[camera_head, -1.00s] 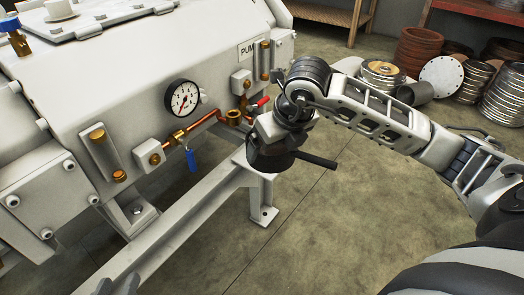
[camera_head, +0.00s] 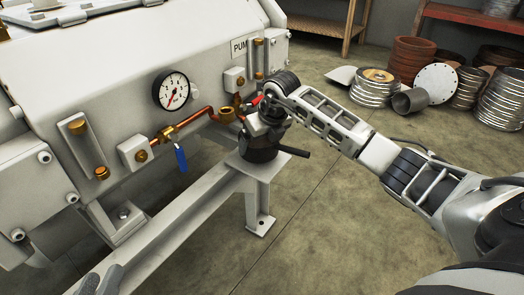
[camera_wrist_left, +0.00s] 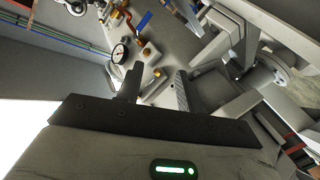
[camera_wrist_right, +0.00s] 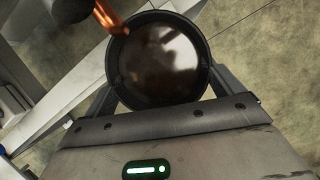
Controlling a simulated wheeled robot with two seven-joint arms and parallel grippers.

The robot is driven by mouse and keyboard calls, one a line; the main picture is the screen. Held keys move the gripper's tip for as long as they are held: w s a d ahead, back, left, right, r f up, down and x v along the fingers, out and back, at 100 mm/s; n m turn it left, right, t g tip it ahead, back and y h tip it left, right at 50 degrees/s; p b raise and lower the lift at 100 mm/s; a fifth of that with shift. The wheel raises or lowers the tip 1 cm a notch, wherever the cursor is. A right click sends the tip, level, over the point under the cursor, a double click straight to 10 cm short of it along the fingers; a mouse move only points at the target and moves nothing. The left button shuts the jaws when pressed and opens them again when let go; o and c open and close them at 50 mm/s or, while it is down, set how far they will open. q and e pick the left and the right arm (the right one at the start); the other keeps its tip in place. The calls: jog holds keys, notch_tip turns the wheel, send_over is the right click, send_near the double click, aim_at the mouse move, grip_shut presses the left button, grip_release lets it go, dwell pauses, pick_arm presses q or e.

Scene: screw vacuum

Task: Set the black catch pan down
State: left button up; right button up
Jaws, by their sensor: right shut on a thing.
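The black catch pan (camera_head: 260,151) is at the corner of the white frame, below the copper pipe. Its dark handle points right. My right gripper (camera_wrist_right: 158,82) is shut on the pan, one finger on each side. In the right wrist view the round pan (camera_wrist_right: 158,60) has a shiny dark brown inside, and the copper pipe end (camera_wrist_right: 108,15) reaches over its rim. I cannot tell whether the pan touches the frame. My left gripper (camera_wrist_left: 156,88) is open and empty, with its fingers apart, facing the machine from a distance.
The white machine carries a pressure gauge (camera_head: 171,91), a blue-handled valve (camera_head: 181,159) and copper piping (camera_head: 183,126). Its white frame (camera_head: 160,230) runs along the front. Stacked metal rings (camera_head: 503,98) and rusty rings (camera_head: 411,60) stand behind right. The floor in front is clear.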

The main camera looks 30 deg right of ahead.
notch_tip(320, 180, down, 3)
jog(key=shift+r+b, duration=0.15)
jog(key=shift+b, duration=0.35)
jog(key=o, duration=0.9)
jog(key=shift+c, duration=0.2)
jog(key=shift+p+v, duration=1.1)
jog(key=shift+v, duration=1.3)
pick_arm(q)
jog(key=shift+a+f+m+y+p, duration=0.3)
jog(key=shift+m+y+p, duration=0.2)
jog(key=shift+p, duration=0.55)
pick_arm(e)
jog(key=v, duration=0.7)
jog(key=shift+r, duration=0.15)
pick_arm(q)
jog(key=shift+g, duration=0.3)
pick_arm(e)
jog(key=shift+r, duration=0.1)
